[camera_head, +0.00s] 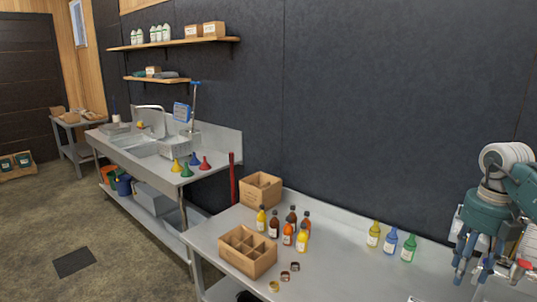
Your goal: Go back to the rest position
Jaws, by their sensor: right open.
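My right arm comes in at the right edge of the head view. Its gripper (473,268) points down over the right end of the steel table (345,275), with its fingers apart and nothing seen between them. My left gripper is not in view. Yellow, blue and green bottles (390,241) stand upright to the left of the right gripper, apart from it.
Several syrup bottles (287,234) stand beside a divided wooden crate (247,265), with small rings (285,275) in front. Another wooden box (261,189) stands behind. A sink counter (110,150) with coloured funnels (188,168) is further left.

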